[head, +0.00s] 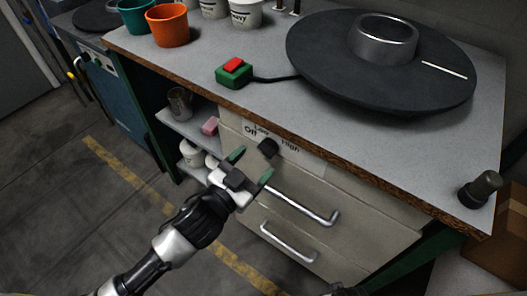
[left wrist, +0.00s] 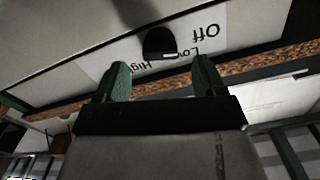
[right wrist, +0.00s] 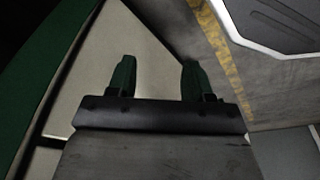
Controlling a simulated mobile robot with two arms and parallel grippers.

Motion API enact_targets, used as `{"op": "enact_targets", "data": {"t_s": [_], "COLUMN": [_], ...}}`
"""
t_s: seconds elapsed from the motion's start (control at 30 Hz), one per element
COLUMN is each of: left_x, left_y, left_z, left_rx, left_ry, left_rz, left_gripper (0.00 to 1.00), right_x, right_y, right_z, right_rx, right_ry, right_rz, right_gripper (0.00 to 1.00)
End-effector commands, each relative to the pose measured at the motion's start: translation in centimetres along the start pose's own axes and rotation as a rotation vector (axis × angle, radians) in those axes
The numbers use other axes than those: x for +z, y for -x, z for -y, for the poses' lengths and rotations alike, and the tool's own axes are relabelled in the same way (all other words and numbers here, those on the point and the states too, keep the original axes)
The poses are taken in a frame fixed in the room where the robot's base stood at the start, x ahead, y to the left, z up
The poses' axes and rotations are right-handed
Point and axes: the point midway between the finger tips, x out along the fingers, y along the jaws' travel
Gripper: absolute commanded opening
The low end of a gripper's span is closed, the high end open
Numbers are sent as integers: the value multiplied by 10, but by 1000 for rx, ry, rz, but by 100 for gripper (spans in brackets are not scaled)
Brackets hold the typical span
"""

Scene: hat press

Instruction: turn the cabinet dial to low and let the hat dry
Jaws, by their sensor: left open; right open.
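The cabinet dial (head: 268,147) is a small black knob on the cream cabinet front (head: 345,185), beside the labels Off, Low and High. In the left wrist view the dial (left wrist: 160,42) appears upside down, just beyond the fingertips; I cannot tell for sure which label its white mark meets. My left gripper (head: 251,164) is open with green fingers, in front of the dial and apart from it. My right gripper (right wrist: 158,65) is open and empty, low beside the cabinet. I do not see a hat that I can identify; the cabinet's inside is hidden.
On the grey counter (head: 235,45) stand a wide black disc with a metal ring (head: 385,35), a red button on a green box (head: 234,70), an orange pot (head: 168,28) and a dark knob (head: 480,188). Bar handles (head: 300,205) stick out below the dial. The floor at left is open.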

Motion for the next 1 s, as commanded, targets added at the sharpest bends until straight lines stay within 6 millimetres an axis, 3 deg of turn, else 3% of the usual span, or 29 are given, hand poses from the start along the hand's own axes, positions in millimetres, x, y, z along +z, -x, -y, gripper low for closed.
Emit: {"op": "enact_targets", "data": {"t_s": [0.1,0.23,0.63,0.93,1.0], "left_x": [0,0,0,0,0], "left_y": [-21,-36,-43,-43,-43], "left_z": [0,0,0,0,0], "left_rx": [0,-1,0,0,0], "left_ry": [-1,-1,0,0,0], "left_rz": [-2,0,1,1,1], "left_gripper": [70,70,70,24,21], "right_x": [-2,-5,-6,-6,-6], "right_y": [1,4,6,6,6], "right_z": [0,0,-1,-1,-1], "right_rx": [0,1,1,1,1], "right_ry": [0,-1,-1,-2,-2], "right_rz": [-2,-4,-5,-5,-5], "right_gripper": [51,51,51,51,51]}}
